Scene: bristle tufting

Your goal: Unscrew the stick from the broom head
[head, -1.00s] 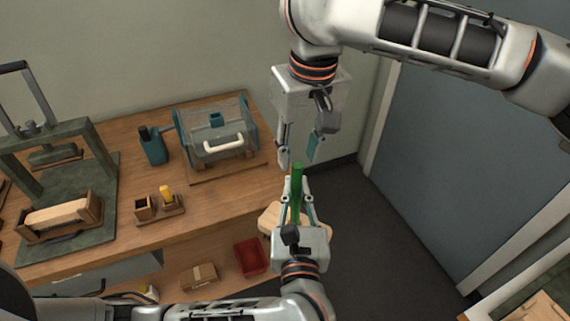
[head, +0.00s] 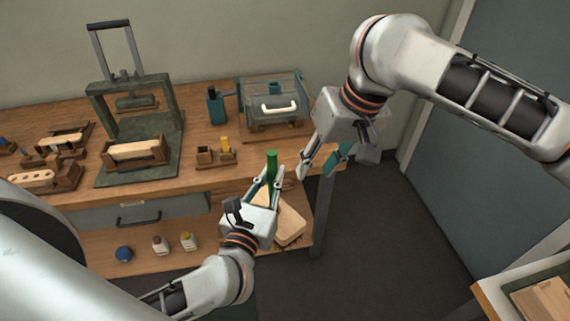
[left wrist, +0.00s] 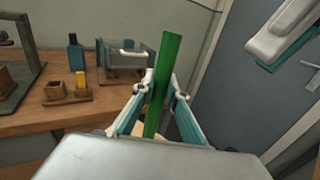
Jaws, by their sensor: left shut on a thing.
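My left gripper (head: 271,182) is shut on the green stick (head: 271,162), which stands nearly upright with its top end free. The stick also shows in the left wrist view (left wrist: 165,72), between the two fingers (left wrist: 163,92). A pale wooden block, seemingly the broom head (head: 287,222), shows below and behind the left gripper, tilted. The joint between stick and block is hidden by the gripper. My right gripper (head: 322,166) is open and empty, to the right of the stick's top and apart from it.
The wooden workbench (head: 205,185) carries a dark press (head: 135,120), a clear-sided box with a white handle (head: 275,106), a teal bottle (head: 216,106) and small wooden holders (head: 214,157). Its lower shelf holds small jars (head: 160,245). Open floor (head: 400,250) lies to the right.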

